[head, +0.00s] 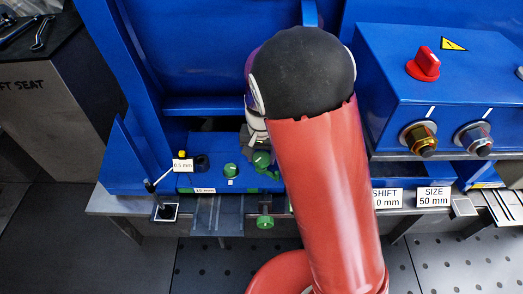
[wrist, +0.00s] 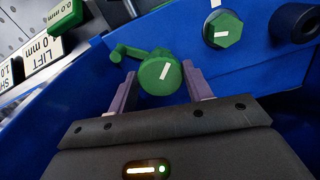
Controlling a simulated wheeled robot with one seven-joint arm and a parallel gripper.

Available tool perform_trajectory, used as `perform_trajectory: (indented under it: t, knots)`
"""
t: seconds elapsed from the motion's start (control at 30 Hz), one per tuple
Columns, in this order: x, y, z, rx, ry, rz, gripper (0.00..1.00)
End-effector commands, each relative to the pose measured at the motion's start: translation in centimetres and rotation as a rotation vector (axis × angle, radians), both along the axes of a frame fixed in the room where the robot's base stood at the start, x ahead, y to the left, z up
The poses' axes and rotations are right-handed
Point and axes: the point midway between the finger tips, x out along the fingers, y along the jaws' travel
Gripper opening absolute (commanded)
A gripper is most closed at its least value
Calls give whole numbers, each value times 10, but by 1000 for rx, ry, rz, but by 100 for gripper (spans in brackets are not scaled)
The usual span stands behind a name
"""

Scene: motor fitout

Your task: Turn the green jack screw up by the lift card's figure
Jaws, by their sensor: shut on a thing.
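My gripper (wrist: 160,85) has its two purple-grey fingers on either side of a round green screw head with a white line (wrist: 163,72), shut on it. This head also shows in the head view (head: 262,158), partly hidden by my arm. A small green crank-like handle (wrist: 130,52) shows just beyond it in the wrist view. A separate green hex head with a white line (wrist: 222,30) stands to the right, apart from the fingers. The lift card (wrist: 40,52) is tilted at the upper left; its figure is only partly legible, ending in "0 mm". A green readout (wrist: 66,14) beside it appears to end in "0.0 mm".
A black knob (wrist: 296,22) stands beyond the hex head. Shift (head: 386,197) and size (head: 433,196) cards are to the right. A blue box with a red switch (head: 425,65) stands at the right.

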Motion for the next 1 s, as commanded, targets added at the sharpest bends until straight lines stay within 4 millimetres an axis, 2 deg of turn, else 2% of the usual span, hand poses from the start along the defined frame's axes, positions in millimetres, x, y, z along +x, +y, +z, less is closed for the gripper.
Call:
perform_trajectory:
  t: [0.2,0.43,1.0]
  knots:
    - [0,1,2,0,0,-151,27]
    - [1,1,0,0,-1,-250,27]
    - [0,1,-2,0,0,-295,27]
